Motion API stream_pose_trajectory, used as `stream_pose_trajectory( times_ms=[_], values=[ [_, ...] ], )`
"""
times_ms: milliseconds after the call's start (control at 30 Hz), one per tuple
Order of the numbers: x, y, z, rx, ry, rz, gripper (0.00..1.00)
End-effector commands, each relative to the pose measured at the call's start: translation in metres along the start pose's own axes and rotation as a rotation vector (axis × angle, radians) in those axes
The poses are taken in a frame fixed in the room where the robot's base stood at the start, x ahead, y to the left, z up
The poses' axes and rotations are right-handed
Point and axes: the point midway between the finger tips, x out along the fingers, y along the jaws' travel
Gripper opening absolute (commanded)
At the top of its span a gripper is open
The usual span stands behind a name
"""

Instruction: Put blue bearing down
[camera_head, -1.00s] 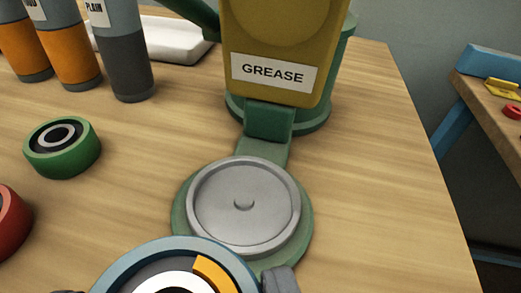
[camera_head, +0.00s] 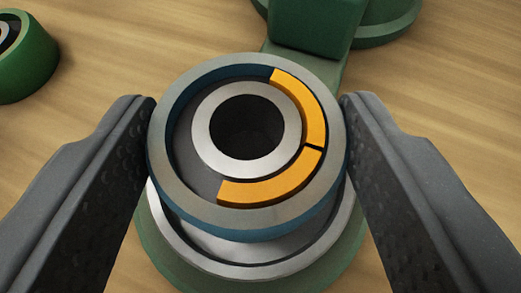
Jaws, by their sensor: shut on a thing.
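The blue bearing (camera_head: 180,198) has a blue outer ring, a pale inner ring around a dark hole, and an orange-yellow arc along its right and lower part. My gripper (camera_head: 248,115) is shut on it, one finger at its left side and one at its right. The bearing is over the round grey metal plate (camera_head: 270,260) of the green grease machine's base (camera_head: 160,255). It covers most of the plate. I cannot tell whether the bearing touches the plate.
The green arm of the grease machine (camera_head: 315,25) rises just behind the bearing. A green bearing (camera_head: 30,65) stands on the wooden table (camera_head: 120,45) at the far left. The table is clear on the right.

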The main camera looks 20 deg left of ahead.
Motion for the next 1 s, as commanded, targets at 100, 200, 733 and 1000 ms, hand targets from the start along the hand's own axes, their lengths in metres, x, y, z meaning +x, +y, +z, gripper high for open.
stream_pose_trajectory(
  times_ms=[100,200,733,1000],
  values=[
    [0.0018,0.0009,0.0028,-0.001,0.005,0.002,0.18],
    [0.0023,0.001,0.0036,-0.002,0.006,0.002,0.18],
    [0.0041,0.0009,0.0076,-0.002,0.004,0.002,0.77],
    [0.0047,0.0007,0.0084,-0.002,0.005,0.002,0.77]
  ],
)
